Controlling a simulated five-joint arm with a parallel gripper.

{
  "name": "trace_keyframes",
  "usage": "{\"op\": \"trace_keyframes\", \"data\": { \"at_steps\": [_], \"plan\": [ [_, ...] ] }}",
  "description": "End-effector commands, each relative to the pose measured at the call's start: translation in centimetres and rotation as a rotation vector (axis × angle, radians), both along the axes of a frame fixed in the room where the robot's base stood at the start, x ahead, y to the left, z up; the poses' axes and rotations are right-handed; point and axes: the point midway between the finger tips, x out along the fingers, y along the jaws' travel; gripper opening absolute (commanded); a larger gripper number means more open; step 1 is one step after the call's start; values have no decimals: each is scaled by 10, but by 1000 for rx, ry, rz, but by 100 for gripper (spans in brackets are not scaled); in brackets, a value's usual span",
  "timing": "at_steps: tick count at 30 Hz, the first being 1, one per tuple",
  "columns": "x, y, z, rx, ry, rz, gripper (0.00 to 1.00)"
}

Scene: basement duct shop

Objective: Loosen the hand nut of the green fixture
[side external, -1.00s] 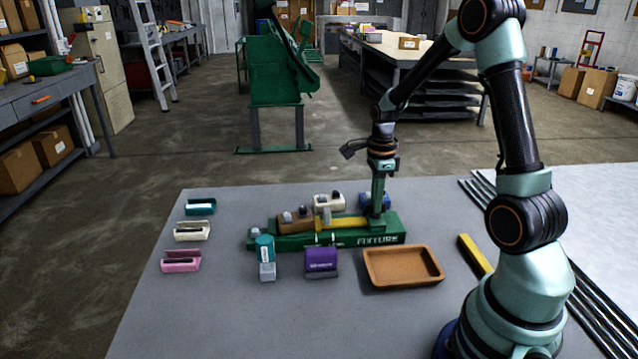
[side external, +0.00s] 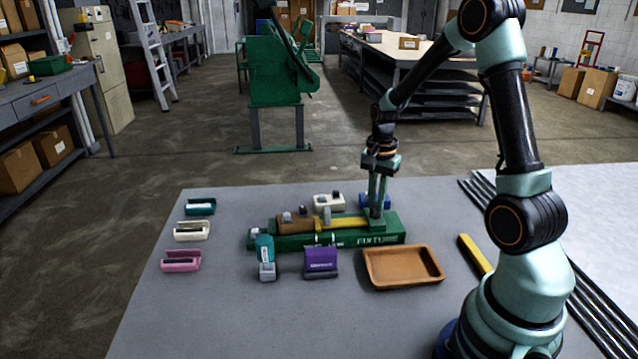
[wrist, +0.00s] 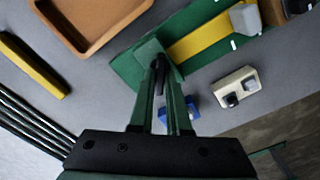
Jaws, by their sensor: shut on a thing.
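The green fixture (side external: 345,239) lies along the middle of the table, with a yellow bar (side external: 343,223) and a brown block (side external: 296,222) on top. My gripper (side external: 377,215) points down at the fixture's right end. In the wrist view, the gripper (wrist: 160,66) is closed on a small dark part, which I take as the hand nut (wrist: 161,70), beside the green end block (wrist: 149,49). The fingers hide most of the nut, so its thread and any gap under it cannot be seen.
A brown tray (side external: 403,281) lies in front of the fixture. A purple device (side external: 321,262) and a teal-and-grey one (side external: 266,257) stand left of it. A blue block (wrist: 181,114) and a cream block (wrist: 235,87) sit close behind. A yellow bar (side external: 474,254) lies right.

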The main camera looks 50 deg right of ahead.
Motion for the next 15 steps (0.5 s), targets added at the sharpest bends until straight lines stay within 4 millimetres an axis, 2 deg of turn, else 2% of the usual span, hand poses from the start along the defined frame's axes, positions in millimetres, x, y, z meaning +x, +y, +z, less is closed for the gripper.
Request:
{"op": "trace_keyframes", "data": {
  "at_steps": [15],
  "plan": [
    [0,0,1,0,0,463,0]
  ]
}}
